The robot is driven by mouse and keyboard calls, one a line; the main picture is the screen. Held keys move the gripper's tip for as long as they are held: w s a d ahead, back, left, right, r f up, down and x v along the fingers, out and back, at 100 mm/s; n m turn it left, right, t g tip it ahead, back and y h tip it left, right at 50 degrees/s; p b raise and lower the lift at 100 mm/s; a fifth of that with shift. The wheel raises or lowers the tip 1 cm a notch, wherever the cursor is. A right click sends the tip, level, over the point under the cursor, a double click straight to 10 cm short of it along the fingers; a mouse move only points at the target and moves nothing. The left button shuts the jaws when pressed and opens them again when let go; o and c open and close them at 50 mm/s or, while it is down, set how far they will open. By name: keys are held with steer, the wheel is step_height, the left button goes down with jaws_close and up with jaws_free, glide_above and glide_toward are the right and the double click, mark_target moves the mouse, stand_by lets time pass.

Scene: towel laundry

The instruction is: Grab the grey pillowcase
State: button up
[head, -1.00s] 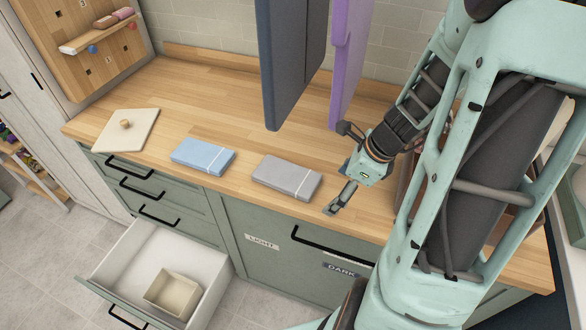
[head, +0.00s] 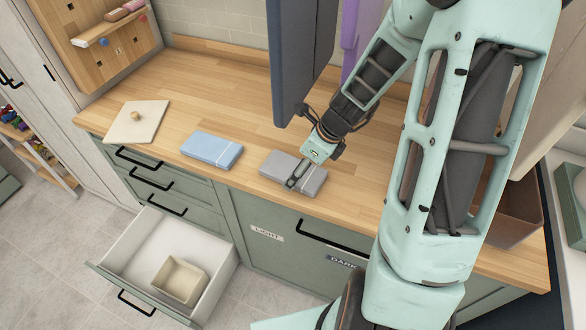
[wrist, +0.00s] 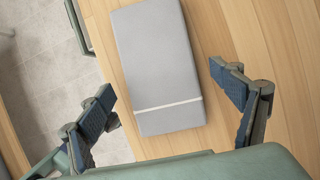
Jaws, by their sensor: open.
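The grey pillowcase (head: 281,167) lies folded flat on the wooden counter, near its front edge, to the right of a folded blue cloth. In the wrist view the grey pillowcase (wrist: 157,62) shows as a long grey block with a white stripe near its closer end. My gripper (head: 302,178) is over the right part of the pillowcase in the head view and hides some of it. In the wrist view my open gripper (wrist: 165,100) has one finger on each side of the pillowcase, with gaps to both. Nothing is between the fingers in their grip.
The folded blue cloth (head: 212,150) and a pale board with a knob (head: 136,122) lie to the left on the counter (head: 190,85). Dark (head: 298,60) and purple (head: 357,35) cloths hang behind my gripper. An open drawer (head: 215,255) holding a small box (head: 180,280) juts out below.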

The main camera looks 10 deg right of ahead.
steer(key=shift+f, duration=0.45)
steer(key=shift+c, duration=0.7)
steer(key=c, duration=1.2)
steer(key=shift+d+r+p, duration=0.1)
steer(key=shift+r+p, duration=0.25)
